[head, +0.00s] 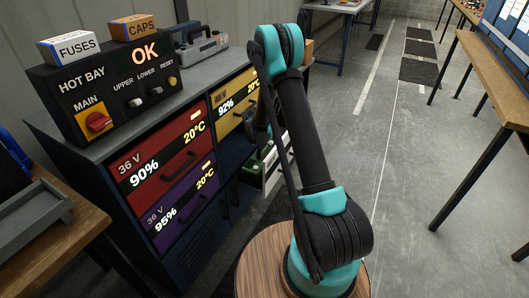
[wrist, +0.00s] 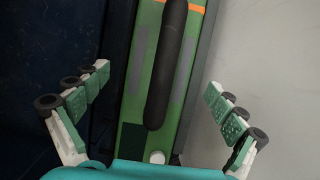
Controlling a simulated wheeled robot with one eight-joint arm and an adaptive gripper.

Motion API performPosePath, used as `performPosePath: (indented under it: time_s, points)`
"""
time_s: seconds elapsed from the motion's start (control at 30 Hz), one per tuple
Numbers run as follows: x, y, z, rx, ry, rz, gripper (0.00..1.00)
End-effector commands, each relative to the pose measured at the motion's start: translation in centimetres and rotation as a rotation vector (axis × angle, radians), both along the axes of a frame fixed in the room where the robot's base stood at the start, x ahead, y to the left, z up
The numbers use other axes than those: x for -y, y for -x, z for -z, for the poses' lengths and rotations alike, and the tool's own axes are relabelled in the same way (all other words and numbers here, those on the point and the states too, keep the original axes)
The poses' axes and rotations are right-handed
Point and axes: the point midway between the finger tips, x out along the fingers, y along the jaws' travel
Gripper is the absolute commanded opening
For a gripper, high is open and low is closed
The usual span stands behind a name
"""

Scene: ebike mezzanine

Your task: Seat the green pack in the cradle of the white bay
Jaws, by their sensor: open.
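The green pack (wrist: 177,100) has a black bar handle, an orange stripe at its far end and a white round button at its near end. My gripper (wrist: 158,82) is open, with one finger either side of the pack and clear gaps to it; nothing is held. In the head view the green pack (head: 252,169) sits low at the cabinet's right, at the pulled-out white bay (head: 279,175). My arm hides much of that spot and most of my gripper. I cannot tell whether the pack is fully down in the cradle.
The cabinet also has a red bay (head: 140,157), a purple bay (head: 170,215) and a yellow bay (head: 228,117). A control box (head: 105,88) reading OK stands on top, with boxes marked FUSES (head: 75,46) and CAPS (head: 134,27).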

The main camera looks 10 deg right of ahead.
Motion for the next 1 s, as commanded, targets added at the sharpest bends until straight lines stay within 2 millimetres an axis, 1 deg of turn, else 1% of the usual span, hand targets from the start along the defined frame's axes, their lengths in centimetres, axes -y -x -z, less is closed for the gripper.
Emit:
performPosePath:
  time_s: [0.03,0.2,0.4,0.57,1.0]
  points:
    - [-0.2,0.4,-1.0,0.000,0.000,0.000,0.96]
    - [-0.9,1.2,-3.6,0.000,0.000,0.000,0.96]
    - [-1.3,1.8,-5.5,0.000,0.000,0.000,0.96]
    - [-1.4,2.0,-6.0,0.000,0.000,0.001,0.96]
    - [-1.4,2.0,-6.0,0.000,0.000,0.001,0.96]
